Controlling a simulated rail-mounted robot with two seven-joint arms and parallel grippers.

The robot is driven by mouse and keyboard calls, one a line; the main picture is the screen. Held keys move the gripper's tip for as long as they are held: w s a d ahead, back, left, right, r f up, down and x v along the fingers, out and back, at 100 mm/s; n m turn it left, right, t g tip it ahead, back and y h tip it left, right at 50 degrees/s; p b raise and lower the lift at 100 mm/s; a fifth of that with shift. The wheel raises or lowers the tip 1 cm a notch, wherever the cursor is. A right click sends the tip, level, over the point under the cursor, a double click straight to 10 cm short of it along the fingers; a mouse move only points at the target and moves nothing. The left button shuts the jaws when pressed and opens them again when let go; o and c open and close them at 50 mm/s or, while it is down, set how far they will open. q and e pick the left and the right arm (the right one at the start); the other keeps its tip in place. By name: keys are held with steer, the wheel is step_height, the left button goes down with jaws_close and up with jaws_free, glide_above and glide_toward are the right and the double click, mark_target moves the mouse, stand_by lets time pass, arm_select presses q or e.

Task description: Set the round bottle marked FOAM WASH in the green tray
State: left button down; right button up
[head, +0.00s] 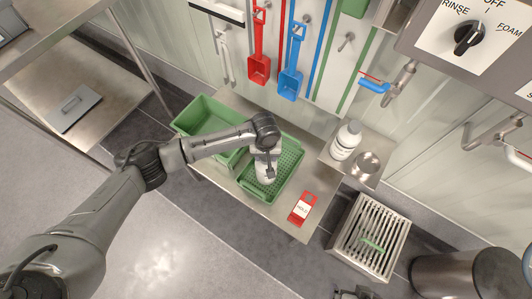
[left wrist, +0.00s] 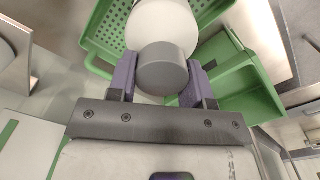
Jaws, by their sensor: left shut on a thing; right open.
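My left gripper (left wrist: 158,84) is shut on a white round bottle (left wrist: 165,22) with a grey cap. In the head view this bottle (head: 265,173) is within the outline of a perforated green tray (head: 290,155), partly hidden by my left arm. I cannot tell whether its base touches the tray floor. Its marking cannot be read. In the left wrist view the perforated tray (left wrist: 103,25) lies behind the bottle. My right gripper (head: 355,293) is at the bottom edge of the head view, open, apart from the bottle and only partly in view.
A plain green bin (head: 205,112) adjoins the tray's left. A second white bottle (head: 346,140) and a metal cup (head: 366,164) stand on a steel shelf. A slatted metal box (head: 370,238) is at lower right.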

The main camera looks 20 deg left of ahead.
arm_select(q)
steer(key=shift+w+r, duration=0.1)
steer(key=c, duration=1)
jaws_free()
steer(key=shift+f, duration=0.2)
steer(key=o, duration=0.5)
steer(key=shift+c, duration=0.2)
steer(key=shift+r, duration=0.25)
step_height(320, 180, up, 12)
steer(key=p, duration=0.4)
steer(key=shift+a+p, duration=0.15)
steer(key=shift+p, duration=0.25)
steer(key=shift+f, duration=0.1)
